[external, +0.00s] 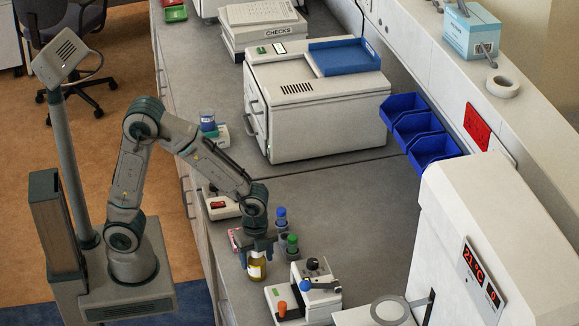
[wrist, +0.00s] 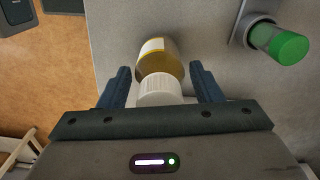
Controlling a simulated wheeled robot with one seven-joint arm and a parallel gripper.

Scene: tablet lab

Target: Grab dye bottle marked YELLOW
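The yellow bottle (external: 257,267) has an amber-yellow body and a pale label, and stands near the bench's front edge. In the wrist view the bottle (wrist: 159,62) shows its white ribbed cap towards me; no readable word shows on it. My gripper (wrist: 160,82) is open, with one dark blue finger on each side of the bottle and a gap on both sides. In the external view my gripper (external: 260,246) is right at the top of the bottle and hides its cap.
A green-capped bottle (external: 292,243) and a blue-capped bottle (external: 281,217) stand just behind; the green cap (wrist: 288,48) is at upper right in the wrist view. A small device with coloured knobs (external: 303,297) stands close on the right. Bare bench (external: 345,205) lies further right.

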